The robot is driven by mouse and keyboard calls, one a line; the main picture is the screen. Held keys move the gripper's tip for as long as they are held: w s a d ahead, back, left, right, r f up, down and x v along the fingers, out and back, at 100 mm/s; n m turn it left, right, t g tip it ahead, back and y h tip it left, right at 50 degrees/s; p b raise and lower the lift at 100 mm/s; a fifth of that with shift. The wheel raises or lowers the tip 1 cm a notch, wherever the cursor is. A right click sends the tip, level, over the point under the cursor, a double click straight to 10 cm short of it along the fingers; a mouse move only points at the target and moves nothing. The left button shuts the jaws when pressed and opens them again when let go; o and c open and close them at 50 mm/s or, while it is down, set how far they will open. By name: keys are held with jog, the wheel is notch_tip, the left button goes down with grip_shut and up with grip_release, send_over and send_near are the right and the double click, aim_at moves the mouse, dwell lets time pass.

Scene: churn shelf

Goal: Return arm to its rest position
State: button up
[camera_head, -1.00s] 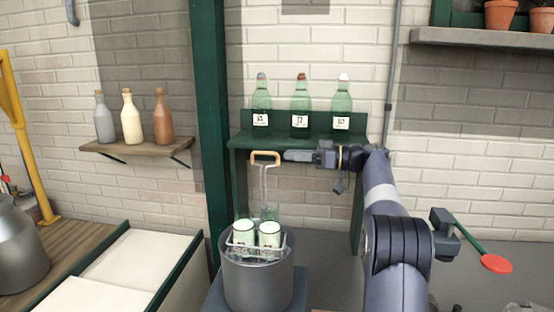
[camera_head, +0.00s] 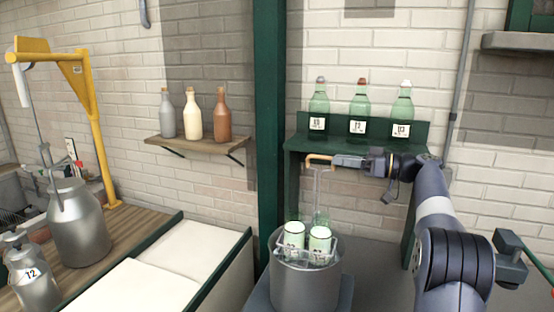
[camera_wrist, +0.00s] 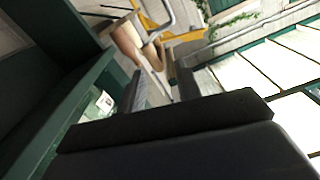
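My gripper (camera_head: 348,161) points left in the head view, level with the tan handle (camera_head: 319,158) of a wire bottle carrier (camera_head: 322,246). Its fingertips are close to the handle's right end; whether they touch it I cannot tell. In the wrist view, two dark fingers (camera_wrist: 160,88) stand apart with nothing visible between them. The tan handle (camera_wrist: 132,45) shows beyond their tips. The carrier sits in a grey metal pot (camera_head: 305,287) with pale-topped bottles (camera_head: 293,232) in it. My arm reaches in from the lower right.
A green shelf (camera_head: 350,148) with three labelled green bottles (camera_head: 358,102) stands just behind and above my gripper. A green post (camera_head: 269,110) rises to the left. Left are a wall shelf (camera_head: 190,145) with three bottles, a milk can (camera_head: 80,235) and a yellow hoist (camera_head: 97,120).

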aim_at(329, 158)
jog(key=p+x, duration=0.1)
jog(key=x, duration=0.5)
jog(key=shift+a+r, duration=0.1)
jog(key=shift+f, duration=1.05)
